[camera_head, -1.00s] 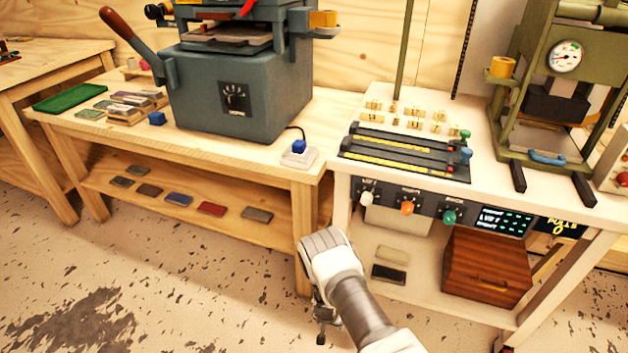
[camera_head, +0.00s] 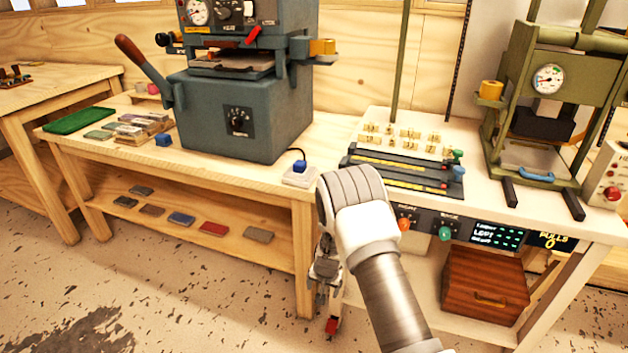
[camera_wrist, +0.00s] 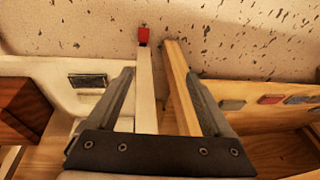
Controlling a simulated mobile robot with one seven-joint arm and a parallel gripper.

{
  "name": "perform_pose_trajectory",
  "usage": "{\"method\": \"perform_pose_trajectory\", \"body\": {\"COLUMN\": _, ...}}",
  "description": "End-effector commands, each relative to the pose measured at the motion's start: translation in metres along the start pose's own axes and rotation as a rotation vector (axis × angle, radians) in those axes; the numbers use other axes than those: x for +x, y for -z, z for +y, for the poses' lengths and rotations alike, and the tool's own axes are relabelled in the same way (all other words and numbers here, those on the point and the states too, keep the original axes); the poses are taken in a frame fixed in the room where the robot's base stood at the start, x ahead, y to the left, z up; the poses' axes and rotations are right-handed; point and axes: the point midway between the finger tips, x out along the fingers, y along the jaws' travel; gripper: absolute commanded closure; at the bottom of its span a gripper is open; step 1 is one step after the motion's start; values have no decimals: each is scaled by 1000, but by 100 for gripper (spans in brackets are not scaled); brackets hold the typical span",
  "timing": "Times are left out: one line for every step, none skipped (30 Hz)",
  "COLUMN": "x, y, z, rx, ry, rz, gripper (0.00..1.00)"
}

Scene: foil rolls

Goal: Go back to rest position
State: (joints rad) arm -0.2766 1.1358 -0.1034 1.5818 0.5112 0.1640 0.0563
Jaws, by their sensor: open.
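My gripper (camera_head: 325,275) hangs from my raised white and grey wrist, in front of the gap between the wooden bench and the white table. In the wrist view its two dark fingers (camera_wrist: 160,73) are spread apart with nothing held between them. Past the fingers show a white table leg (camera_wrist: 146,95) with a red foot and a wooden bench leg (camera_wrist: 180,90). In the head view my wrist hides the left end of the white table's control panel.
The wooden bench (camera_head: 305,190) carries a blue-grey press (camera_head: 240,115); several foil blocks lie on its lower shelf. The white table (camera_head: 480,205) holds a green press (camera_head: 545,105) and small brass pieces; a brown drawer box (camera_head: 485,285) stands below. Open floor lies at front left.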

Motion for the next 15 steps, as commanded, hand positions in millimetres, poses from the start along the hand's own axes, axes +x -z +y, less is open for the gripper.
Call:
{"method": "perform_pose_trajectory", "body": {"x": -26, "y": 11, "z": -5, "rx": -5, "ry": 16, "rz": 7, "gripper": 15}}
{"method": "perform_pose_trajectory", "body": {"x": -39, "y": 16, "z": -7, "rx": -8, "ry": 23, "rz": 9, "gripper": 15}}
{"method": "perform_pose_trajectory", "body": {"x": -57, "y": 21, "z": -9, "rx": -14, "ry": 32, "rz": 11, "gripper": 15}}
{"method": "perform_pose_trajectory", "body": {"x": -70, "y": 25, "z": -10, "rx": -18, "ry": 38, "rz": 12, "gripper": 15}}
{"method": "perform_pose_trajectory", "body": {"x": -84, "y": 28, "z": -11, "rx": -22, "ry": 45, "rz": 14, "gripper": 15}}
{"method": "perform_pose_trajectory", "body": {"x": -101, "y": 32, "z": -11, "rx": -27, "ry": 53, "rz": 16, "gripper": 15}}
{"method": "perform_pose_trajectory", "body": {"x": -114, "y": 35, "z": -12, "rx": -33, "ry": 59, "rz": 18, "gripper": 15}}
{"method": "perform_pose_trajectory", "body": {"x": -128, "y": 37, "z": -12, "rx": -38, "ry": 64, "rz": 20, "gripper": 15}}
{"method": "perform_pose_trajectory", "body": {"x": -145, "y": 39, "z": -12, "rx": -44, "ry": 72, "rz": 22, "gripper": 15}}
{"method": "perform_pose_trajectory", "body": {"x": -158, "y": 40, "z": -12, "rx": -50, "ry": 76, "rz": 25, "gripper": 15}}
{"method": "perform_pose_trajectory", "body": {"x": -171, "y": 42, "z": -11, "rx": -55, "ry": 81, "rz": 27, "gripper": 15}}
{"method": "perform_pose_trajectory", "body": {"x": -189, "y": 43, "z": -10, "rx": -61, "ry": 88, "rz": 31, "gripper": 15}}
{"method": "perform_pose_trajectory", "body": {"x": -202, "y": 43, "z": -9, "rx": -68, "ry": 92, "rz": 33, "gripper": 15}}
{"method": "perform_pose_trajectory", "body": {"x": -214, "y": 43, "z": -8, "rx": -74, "ry": 96, "rz": 36, "gripper": 15}}
{"method": "perform_pose_trajectory", "body": {"x": -231, "y": 42, "z": -7, "rx": -81, "ry": 101, "rz": 39, "gripper": 15}}
